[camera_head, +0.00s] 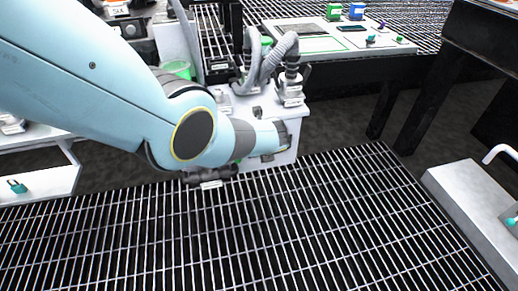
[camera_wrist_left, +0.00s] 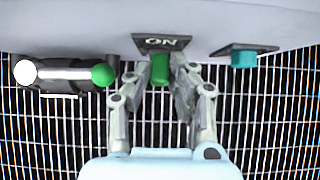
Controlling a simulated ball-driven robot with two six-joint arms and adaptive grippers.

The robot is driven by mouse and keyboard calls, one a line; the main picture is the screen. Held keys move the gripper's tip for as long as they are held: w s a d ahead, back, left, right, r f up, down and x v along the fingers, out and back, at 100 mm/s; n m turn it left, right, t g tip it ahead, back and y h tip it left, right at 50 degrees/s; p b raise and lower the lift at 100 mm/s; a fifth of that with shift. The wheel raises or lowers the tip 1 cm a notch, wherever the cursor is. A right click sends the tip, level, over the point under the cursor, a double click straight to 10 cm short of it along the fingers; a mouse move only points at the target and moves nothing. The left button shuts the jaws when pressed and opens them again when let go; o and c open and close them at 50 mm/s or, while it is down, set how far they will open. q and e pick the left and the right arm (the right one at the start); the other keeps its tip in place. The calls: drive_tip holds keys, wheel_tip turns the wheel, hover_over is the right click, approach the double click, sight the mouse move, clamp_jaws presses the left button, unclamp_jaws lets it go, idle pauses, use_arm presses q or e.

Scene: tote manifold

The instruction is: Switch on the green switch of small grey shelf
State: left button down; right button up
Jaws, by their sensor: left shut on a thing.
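In the left wrist view, the green switch (camera_wrist_left: 160,70) hangs under a dark plate marked "ON" (camera_wrist_left: 163,42) on the edge of a pale grey body (camera_wrist_left: 90,25). My left gripper (camera_wrist_left: 161,82) has a finger on each side of the green switch and is shut on it. In the head view my left arm reaches in from the left to a pale grey unit (camera_head: 285,153). My right gripper is in neither view.
A teal switch (camera_wrist_left: 243,58) sits to the right of the green one, and a green-ended bar (camera_wrist_left: 65,73) lies to its left. Grey hoses (camera_head: 275,55) stand on the unit. A white panel table (camera_head: 335,45) is behind. Open grating (camera_head: 270,230) lies in front.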

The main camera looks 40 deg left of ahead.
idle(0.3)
use_arm(q)
drive_tip(key=c, duration=1.2)
unclamp_jaws()
drive_tip(key=v, duration=1.2)
